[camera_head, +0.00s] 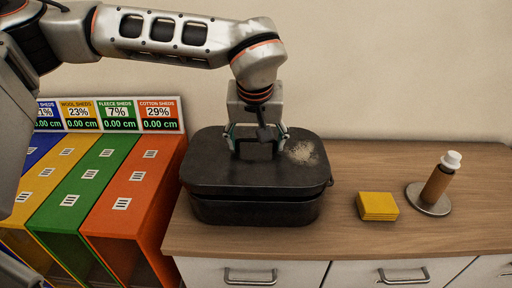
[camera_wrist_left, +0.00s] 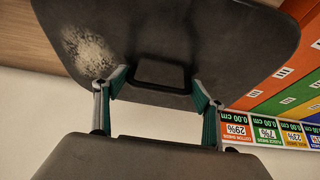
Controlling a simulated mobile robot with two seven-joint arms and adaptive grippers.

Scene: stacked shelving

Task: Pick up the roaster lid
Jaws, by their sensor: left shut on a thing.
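The black roaster lid (camera_head: 225,177) sits over the dark roaster pan (camera_head: 250,212) on the wooden counter. A thin gap shows between lid and pan at the front and right, so the lid looks slightly raised or tilted. A pale speckled patch marks its right side. My left gripper (camera_head: 258,143) reaches down from above and is shut on the lid's handle. In the left wrist view, the fingers (camera_wrist_left: 155,92) stand at both ends of the dark handle (camera_wrist_left: 158,73) on the lid (camera_wrist_left: 215,40). My right gripper is not in view.
A yellow block (camera_head: 377,206) and a brown roller with a white top on a round base (camera_head: 436,187) stand to the right. Coloured bins (camera_head: 135,195) with label signs (camera_head: 105,114) stand left of the counter.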

